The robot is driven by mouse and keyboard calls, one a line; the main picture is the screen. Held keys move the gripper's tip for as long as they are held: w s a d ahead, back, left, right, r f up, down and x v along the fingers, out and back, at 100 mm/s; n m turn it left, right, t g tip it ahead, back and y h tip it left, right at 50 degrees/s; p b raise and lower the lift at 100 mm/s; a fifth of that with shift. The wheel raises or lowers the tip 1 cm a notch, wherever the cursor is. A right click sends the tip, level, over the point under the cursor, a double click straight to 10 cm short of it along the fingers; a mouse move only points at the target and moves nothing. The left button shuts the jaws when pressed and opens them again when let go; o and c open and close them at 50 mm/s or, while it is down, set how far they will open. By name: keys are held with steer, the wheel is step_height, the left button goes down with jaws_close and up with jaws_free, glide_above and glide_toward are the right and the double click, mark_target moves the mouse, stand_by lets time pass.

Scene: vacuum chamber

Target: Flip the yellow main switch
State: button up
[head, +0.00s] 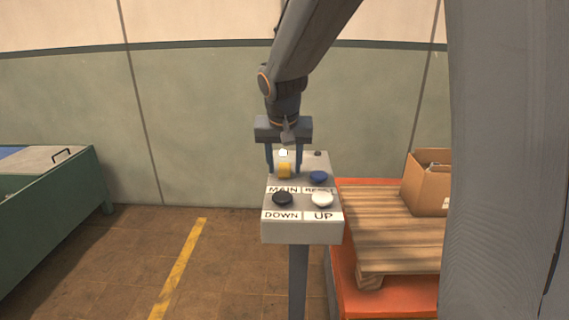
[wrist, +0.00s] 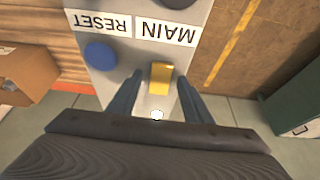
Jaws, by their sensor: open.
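The yellow main switch (head: 284,171) sits at the back left of the grey control box (head: 300,232), behind the MAIN label (head: 282,190). In the wrist view the yellow switch (wrist: 160,78) shows close ahead, just beyond the fingertips. My gripper (head: 283,172) is open, with one blue finger on each side of the switch in the head view. In the wrist view my gripper (wrist: 154,80) has nothing between its fingers but the switch area. I cannot tell whether the fingers touch the switch.
A blue RESET button (head: 318,177) is right of the switch. A black DOWN button (head: 283,198) and a white UP button (head: 322,199) sit in front. A wooden pallet (head: 390,235) with a cardboard box (head: 428,185) stands right. A green bench (head: 60,205) is left.

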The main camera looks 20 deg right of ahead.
steer(key=shift+f, duration=0.1)
steer(key=c, duration=1.1)
steer(key=shift+o, duration=0.2)
steer(key=shift+w+r+g+p, duration=0.1)
steer(key=shift+r+g+p, duration=0.15)
steer(key=shift+p, duration=0.75)
steer(key=g+p, duration=0.1)
steer(key=p, duration=0.2)
steer(key=shift+w+d, duration=0.1)
steer(key=shift+w, duration=0.05)
steer(key=g+p, duration=0.1)
steer(key=g+y+p, duration=0.1)
steer(key=p, duration=0.1)
steer(key=shift+w+d+g, duration=0.1)
steer(key=shift+w+g, duration=0.25)
steer(key=shift+w, duration=0.05)
steer(key=o, duration=1.1)
steer(key=shift+c, duration=0.2)
